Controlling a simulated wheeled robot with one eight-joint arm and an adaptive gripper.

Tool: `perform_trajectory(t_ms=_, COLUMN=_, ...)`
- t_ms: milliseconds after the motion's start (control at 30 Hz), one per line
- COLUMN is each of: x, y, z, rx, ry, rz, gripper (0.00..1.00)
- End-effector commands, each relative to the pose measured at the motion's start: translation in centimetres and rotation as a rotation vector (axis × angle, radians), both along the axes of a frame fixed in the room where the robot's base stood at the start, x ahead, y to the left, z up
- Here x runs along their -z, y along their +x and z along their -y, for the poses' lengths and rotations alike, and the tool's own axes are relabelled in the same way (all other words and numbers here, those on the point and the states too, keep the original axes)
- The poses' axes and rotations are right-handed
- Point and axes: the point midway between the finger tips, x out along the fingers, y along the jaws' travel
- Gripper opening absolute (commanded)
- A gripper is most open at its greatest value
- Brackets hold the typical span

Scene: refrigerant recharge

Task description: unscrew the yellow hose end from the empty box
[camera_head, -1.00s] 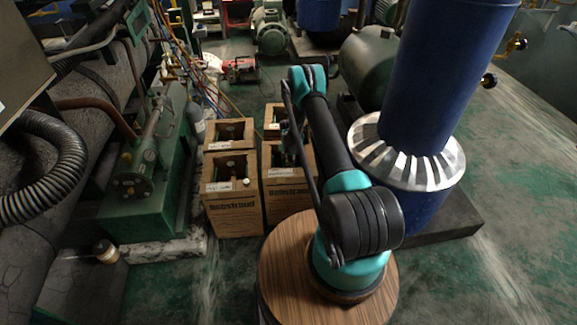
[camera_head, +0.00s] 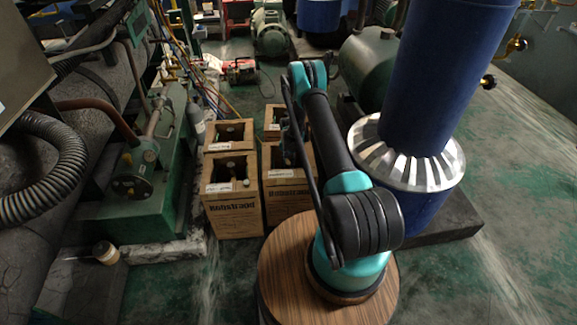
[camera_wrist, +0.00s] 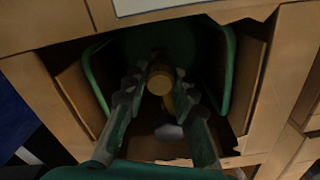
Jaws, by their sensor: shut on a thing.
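In the wrist view, my gripper (camera_wrist: 157,88) reaches down into an open cardboard box (camera_wrist: 50,30). Its two fingers stand on either side of a round brass-yellow fitting (camera_wrist: 160,78), taken as the yellow hose end, and are shut on it. The fitting sits on top of a dark green cylinder (camera_wrist: 228,75) inside the box. The picture is dark, so the thread and the exact contact are not clear. In the head view, my gripper is mostly hidden behind my arm, over the right-hand boxes (camera_head: 287,205).
Other open boxes stand close by, including the front left box (camera_head: 233,215) with a bottle inside. Coloured hoses (camera_head: 195,75) hang at the back left. A green machine (camera_head: 150,205) is on the left, a blue column (camera_head: 440,80) on the right.

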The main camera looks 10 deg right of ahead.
Motion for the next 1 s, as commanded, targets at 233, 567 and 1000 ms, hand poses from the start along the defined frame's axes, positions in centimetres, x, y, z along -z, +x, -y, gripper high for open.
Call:
perform_trajectory(t_ms=233, x=-1.2, y=0.0, z=0.0, rx=0.0, ry=0.0, rz=0.0, gripper=0.0)
perform_trajectory(t_ms=567, x=-2.6, y=0.0, z=0.0, rx=0.0, ry=0.0, rz=0.0, gripper=0.0)
perform_trajectory(t_ms=1000, x=-3.2, y=0.0, z=0.0, rx=0.0, ry=0.0, rz=0.0, gripper=0.0)
